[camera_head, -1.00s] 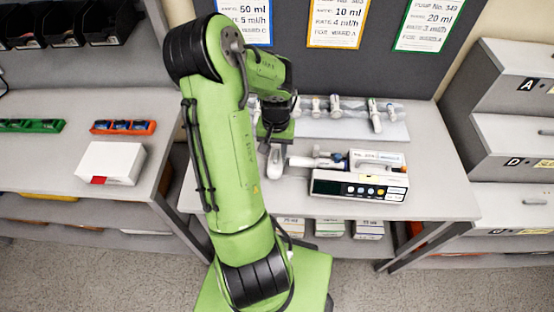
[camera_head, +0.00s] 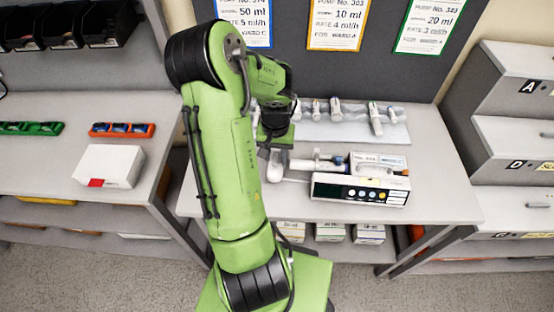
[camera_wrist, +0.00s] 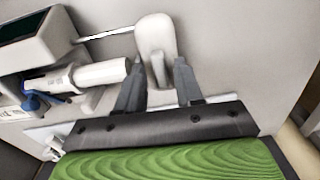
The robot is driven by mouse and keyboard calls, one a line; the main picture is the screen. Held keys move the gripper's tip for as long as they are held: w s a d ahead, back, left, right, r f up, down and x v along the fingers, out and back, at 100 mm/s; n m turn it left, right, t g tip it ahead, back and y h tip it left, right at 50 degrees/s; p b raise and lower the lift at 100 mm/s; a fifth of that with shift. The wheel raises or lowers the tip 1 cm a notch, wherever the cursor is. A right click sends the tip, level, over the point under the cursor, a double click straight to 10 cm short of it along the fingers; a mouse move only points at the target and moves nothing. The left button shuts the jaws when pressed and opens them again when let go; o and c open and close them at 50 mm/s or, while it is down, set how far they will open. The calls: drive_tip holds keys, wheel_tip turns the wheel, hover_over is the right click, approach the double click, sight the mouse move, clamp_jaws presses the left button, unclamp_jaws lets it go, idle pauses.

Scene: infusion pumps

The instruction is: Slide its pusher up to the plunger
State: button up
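The infusion pump (camera_head: 358,190) lies on the table with its lit front panel facing me; its corner shows at top left in the wrist view (camera_wrist: 38,42). A syringe (camera_wrist: 60,82) with a blue part lies along it, and its white plunger end (camera_wrist: 104,72) points toward my gripper. The white pusher (camera_wrist: 155,36) is a rounded block on a thin rod, a little beyond the plunger end with a gap between them. My gripper (camera_wrist: 159,76) is open, its fingers on either side of the pusher's narrow part. I cannot tell whether either finger touches it.
More syringes (camera_head: 335,110) lie on a pale tray (camera_head: 350,132) behind the pump. Grey drawers (camera_head: 515,135) stand at the right. A white box (camera_head: 109,165) sits on the left table. The table right of the pump is clear.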

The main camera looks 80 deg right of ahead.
sight(279, 161)
drive_tip(key=c, duration=0.6)
drive_tip(key=shift+s+b, duration=0.3)
drive_tip(key=shift+s, duration=0.25)
idle(0.5)
drive_tip(key=o, duration=0.6)
drive_tip(key=shift+d, duration=0.1)
wheel_tip(279, 161, up, 7)
drive_tip(key=p, duration=0.5)
